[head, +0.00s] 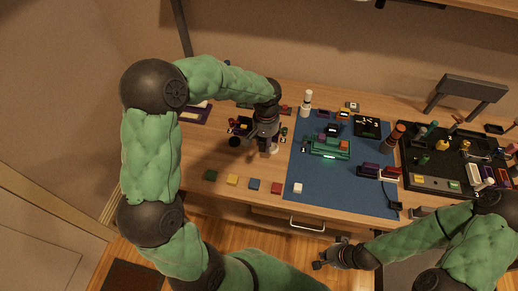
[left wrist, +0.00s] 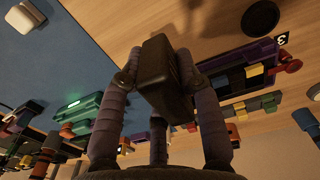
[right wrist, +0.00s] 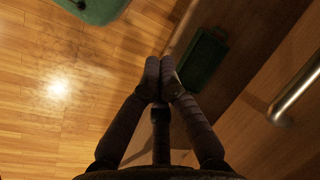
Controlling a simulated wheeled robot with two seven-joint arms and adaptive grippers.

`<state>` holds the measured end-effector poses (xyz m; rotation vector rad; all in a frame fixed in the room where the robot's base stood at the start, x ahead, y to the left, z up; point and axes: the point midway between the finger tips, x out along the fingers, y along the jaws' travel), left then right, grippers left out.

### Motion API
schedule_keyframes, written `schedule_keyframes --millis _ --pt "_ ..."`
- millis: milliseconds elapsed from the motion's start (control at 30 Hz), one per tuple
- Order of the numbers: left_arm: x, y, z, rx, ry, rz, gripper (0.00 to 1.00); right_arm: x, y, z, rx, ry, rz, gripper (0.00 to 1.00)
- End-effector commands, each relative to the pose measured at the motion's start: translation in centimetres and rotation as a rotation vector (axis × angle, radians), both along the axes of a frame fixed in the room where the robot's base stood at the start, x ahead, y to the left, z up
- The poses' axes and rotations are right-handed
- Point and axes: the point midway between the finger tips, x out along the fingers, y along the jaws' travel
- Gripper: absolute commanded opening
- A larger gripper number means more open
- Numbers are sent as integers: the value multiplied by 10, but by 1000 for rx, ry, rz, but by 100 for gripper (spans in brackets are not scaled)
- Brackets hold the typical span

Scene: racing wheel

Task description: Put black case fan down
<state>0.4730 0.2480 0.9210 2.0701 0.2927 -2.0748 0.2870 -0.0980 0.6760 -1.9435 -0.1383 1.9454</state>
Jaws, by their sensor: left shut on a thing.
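The black case fan (left wrist: 165,85) is a dark block between the fingers of my left gripper (left wrist: 156,72) in the left wrist view. The fingers press on its two sides, and it seems to be held above the wooden table. In the head view my left gripper (head: 268,147) is over the table just left of the blue mat, and the fan is hard to make out there. My right gripper (right wrist: 163,75) has its fingertips together with nothing seen between them; in the head view it (head: 322,262) is in front of the table's front edge.
The blue mat (head: 270,190) bears a lit green board (head: 329,148) and several small parts. Coloured blocks, including a yellow one (head: 233,180), line the front edge. A black disc (left wrist: 261,17) lies near a purple holder (left wrist: 240,83). Bare wood (head: 205,155) shows at the left.

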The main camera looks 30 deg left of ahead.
Motion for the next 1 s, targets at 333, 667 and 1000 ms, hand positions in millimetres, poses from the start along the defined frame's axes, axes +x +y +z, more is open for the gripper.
schedule_keyframes --millis 333,667,1000 --pt "7 24 -29 0 -3 1 1 0 0 -10 0 0 0 0" --pt "8 31 -68 0 -1 0 1 0 0 -28 0 0 0 0" --pt "9 31 -69 0 -3 0 1 0 0 -28 0 0 0 0"
